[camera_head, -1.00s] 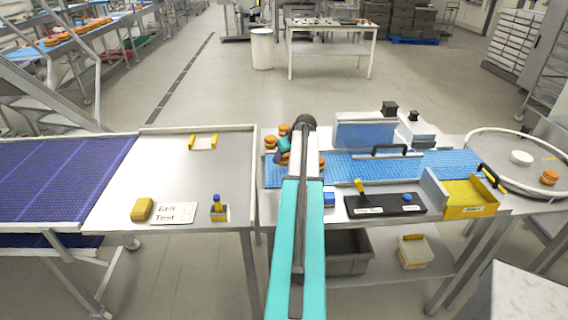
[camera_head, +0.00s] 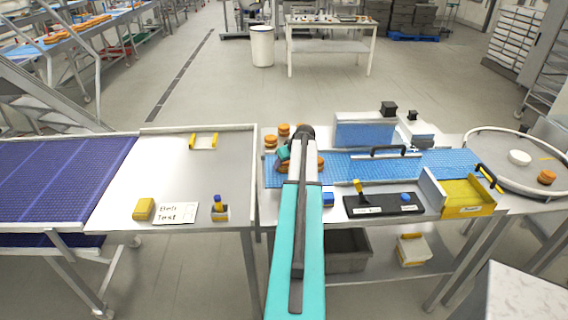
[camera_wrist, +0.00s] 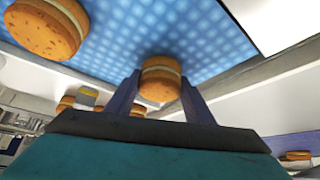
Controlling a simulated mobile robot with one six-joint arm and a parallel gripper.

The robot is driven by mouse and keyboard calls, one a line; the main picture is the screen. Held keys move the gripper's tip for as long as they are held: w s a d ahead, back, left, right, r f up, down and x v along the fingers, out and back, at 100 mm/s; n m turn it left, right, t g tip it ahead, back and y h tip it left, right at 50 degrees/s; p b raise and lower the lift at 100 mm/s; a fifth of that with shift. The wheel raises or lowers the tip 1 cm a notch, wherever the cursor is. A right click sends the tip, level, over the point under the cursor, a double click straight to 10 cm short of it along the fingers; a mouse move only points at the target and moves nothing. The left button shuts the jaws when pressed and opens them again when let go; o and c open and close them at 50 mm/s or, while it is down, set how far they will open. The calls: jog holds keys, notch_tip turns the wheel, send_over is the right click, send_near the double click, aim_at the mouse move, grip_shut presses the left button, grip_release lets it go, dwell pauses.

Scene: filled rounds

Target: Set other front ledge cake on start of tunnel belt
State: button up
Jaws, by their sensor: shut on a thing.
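My gripper (camera_wrist: 160,92) is shut on an orange cake with a pale cream middle (camera_wrist: 160,78). In the wrist view the cake sits between the two dark fingers, with the blue dotted belt (camera_wrist: 185,30) behind it. I cannot tell whether it touches the belt. Another cake (camera_wrist: 46,28) lies on the belt to the left in that view. In the head view, my arm mostly hides the gripper (camera_head: 283,160) at the left end of the blue belt (camera_head: 350,168). A cake (camera_head: 320,163) shows just right of the arm. The tunnel (camera_head: 365,133) stands farther right along the belt.
More cakes (camera_head: 270,142) stand at the back left of the belt. A blue block (camera_head: 328,199) and a black panel with a yellow lever (camera_head: 383,205) are in front. A yellow tray (camera_head: 466,193) is at the right. The left steel table (camera_head: 165,175) is mostly clear.

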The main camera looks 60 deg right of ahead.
jog(key=shift+f, duration=0.15)
jog(key=o, duration=0.7)
jog(key=shift+o, duration=0.2)
jog(key=shift+r, duration=0.2)
jog(key=shift+r, duration=0.1)
jog(key=b+v, duration=0.3)
jog(key=v, duration=0.8)
jog(key=shift+s+r+b, duration=0.2)
jog(key=shift+r+b, duration=0.1)
jog(key=shift+r, duration=0.05)
jog(key=shift+a, duration=0.2)
